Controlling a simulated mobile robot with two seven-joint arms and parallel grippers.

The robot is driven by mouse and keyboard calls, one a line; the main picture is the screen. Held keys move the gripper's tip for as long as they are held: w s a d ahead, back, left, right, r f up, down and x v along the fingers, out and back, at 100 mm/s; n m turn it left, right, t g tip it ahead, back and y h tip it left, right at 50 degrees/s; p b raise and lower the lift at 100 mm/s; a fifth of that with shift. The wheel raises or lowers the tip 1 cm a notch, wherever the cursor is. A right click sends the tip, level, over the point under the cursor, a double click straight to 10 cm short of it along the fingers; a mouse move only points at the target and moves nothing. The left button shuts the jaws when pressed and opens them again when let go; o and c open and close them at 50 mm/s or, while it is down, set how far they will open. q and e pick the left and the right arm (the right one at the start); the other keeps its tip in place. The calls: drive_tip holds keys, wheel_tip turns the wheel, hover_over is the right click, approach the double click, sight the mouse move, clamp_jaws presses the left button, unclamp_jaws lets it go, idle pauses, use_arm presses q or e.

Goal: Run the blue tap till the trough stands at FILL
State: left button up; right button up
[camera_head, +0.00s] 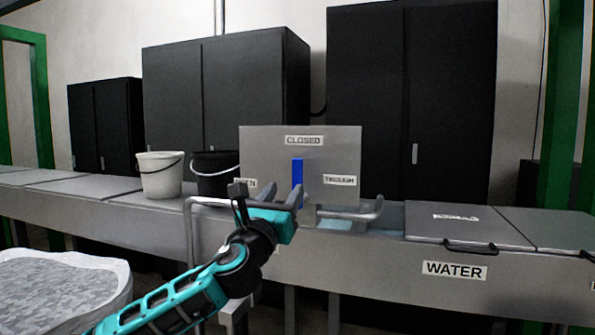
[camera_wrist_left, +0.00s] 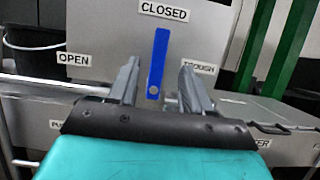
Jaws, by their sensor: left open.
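The blue tap lever (camera_head: 297,172) stands upright on a grey panel (camera_head: 255,145), pointing at CLOSED. The panel also carries the labels OPEN, at left, and TROUGH, at right. In the left wrist view the lever (camera_wrist_left: 158,62) shows between my fingers, its round pivot low down. My left gripper (camera_head: 284,193) is open in front of the panel's lower part; its fingers (camera_wrist_left: 160,76) stand either side of the lever in the picture. I cannot tell whether they touch it. A strip of blue water shows in the trough (camera_head: 385,228) below the panel. No FILL mark is readable. My right gripper is out of view.
A white bucket (camera_head: 160,176) and a black bucket (camera_head: 216,175) stand on the counter left of the panel. A grey tube rail (camera_head: 191,225) runs in front. A grey lid (camera_head: 468,226) with a handle covers the WATER section. Black cabinets (camera_head: 370,90) stand behind.

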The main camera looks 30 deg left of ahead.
sight(296, 173)
use_arm(q)
drive_tip(key=x, duration=0.9)
drive_tip(key=shift+w+p, duration=0.15)
drive_tip(key=shift+p, duration=0.15)
drive_tip(key=shift+c, duration=0.3)
drive_tip(key=shift+f, duration=0.1)
clamp_jaws()
